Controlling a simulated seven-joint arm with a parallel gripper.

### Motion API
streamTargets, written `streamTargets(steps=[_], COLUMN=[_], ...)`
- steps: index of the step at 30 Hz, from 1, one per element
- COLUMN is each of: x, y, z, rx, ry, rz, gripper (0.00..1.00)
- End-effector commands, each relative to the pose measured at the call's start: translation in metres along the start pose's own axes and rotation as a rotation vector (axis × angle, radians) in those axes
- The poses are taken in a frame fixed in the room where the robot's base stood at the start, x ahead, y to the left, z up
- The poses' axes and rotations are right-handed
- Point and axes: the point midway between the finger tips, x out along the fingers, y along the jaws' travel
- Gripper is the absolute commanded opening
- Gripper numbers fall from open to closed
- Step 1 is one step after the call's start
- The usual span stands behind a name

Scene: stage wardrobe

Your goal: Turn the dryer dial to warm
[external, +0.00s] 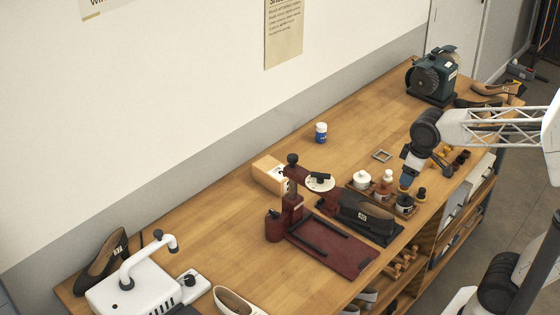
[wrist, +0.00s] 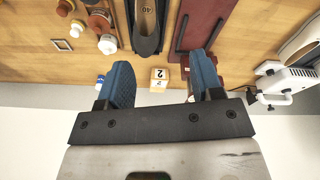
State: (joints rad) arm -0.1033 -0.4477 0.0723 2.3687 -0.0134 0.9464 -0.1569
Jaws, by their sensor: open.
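A white machine with a curved pipe, which looks like the dryer (external: 135,290), stands at the lower left of the bench in the external view. It also shows at the right edge in the wrist view (wrist: 286,84). A small dark knob (external: 190,279), possibly the dial, sits at its right side; its setting is too small to read. My gripper (external: 404,188) is over the right part of the bench, by the bottles and far from the dryer. In the wrist view its two blue fingers (wrist: 162,78) are apart with nothing held between them.
A dark red stand (external: 330,250) and a black shoe (external: 368,217) lie between my gripper and the dryer. Several bottles and jars (external: 362,180) are close to the gripper. A green machine (external: 433,76) is at the far end. Bare wood (external: 225,225) lies right of the dryer.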

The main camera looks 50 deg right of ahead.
Motion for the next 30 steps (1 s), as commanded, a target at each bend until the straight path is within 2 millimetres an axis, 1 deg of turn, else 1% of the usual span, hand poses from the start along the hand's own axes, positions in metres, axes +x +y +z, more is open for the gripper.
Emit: streamTargets(steps=[1,3,14,23,30], x=[0.0,0.001,0.008,0.024,0.042], y=[-0.004,-0.008,-0.039,-0.076,-0.113], z=[-0.014,-0.031,-0.119,-0.19,-0.242], rx=[-0.032,-0.073,-0.288,-0.466,-0.608], ry=[-0.004,-0.008,-0.025,-0.038,-0.048], rz=[-0.003,-0.007,-0.026,-0.042,-0.055], gripper=[0.6,0.6,0.6,0.6,0.6])
